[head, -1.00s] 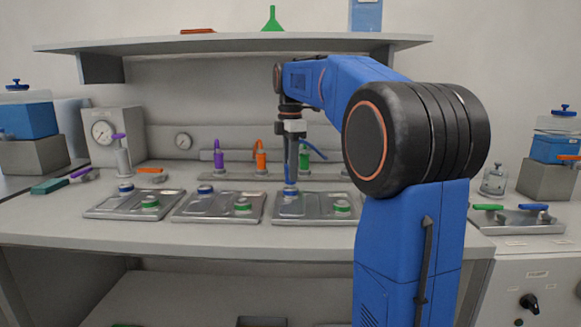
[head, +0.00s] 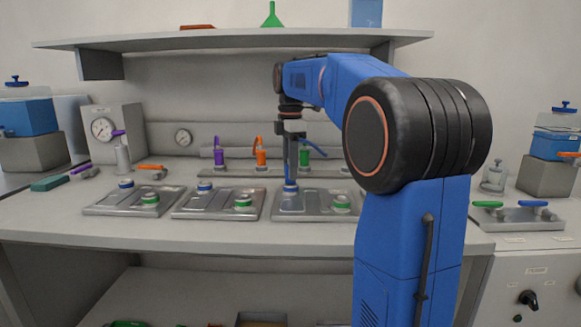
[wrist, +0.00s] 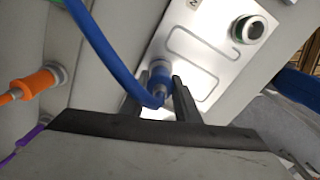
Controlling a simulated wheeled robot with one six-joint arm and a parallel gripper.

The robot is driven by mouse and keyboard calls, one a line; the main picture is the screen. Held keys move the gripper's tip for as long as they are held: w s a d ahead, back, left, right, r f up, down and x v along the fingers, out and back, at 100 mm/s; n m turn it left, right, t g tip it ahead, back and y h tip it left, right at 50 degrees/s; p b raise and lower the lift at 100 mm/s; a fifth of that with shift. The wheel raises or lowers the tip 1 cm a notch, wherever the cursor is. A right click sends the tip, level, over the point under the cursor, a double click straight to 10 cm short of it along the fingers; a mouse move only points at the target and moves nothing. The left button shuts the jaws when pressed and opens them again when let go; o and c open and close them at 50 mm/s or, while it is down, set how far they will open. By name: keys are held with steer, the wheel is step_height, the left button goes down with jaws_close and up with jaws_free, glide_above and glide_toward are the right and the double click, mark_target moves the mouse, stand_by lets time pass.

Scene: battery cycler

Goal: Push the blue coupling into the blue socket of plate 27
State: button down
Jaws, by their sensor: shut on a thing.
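My gripper (head: 291,178) points straight down over the rear left corner of the right-hand plate (head: 318,213). The fingers and coupling hide most of the socket, so I cannot tell how deep the coupling sits.
The same plate carries a green-ringed socket (head: 342,202). Two similar plates stand left, a middle one (head: 218,212) and a left one (head: 130,210). Behind stand purple (head: 219,153), orange (head: 260,155) and green (head: 304,156) couplings on a rail. A shelf (head: 230,43) hangs above.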

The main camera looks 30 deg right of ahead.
steer(key=shift+f, duration=0.15)
steer(key=c, duration=1.3)
jaws_free()
steer(key=shift+o, duration=0.7)
steer(key=shift+o, duration=1.4)
step_height(320, 180, up, 17)
steer(key=shift+r, duration=0.2)
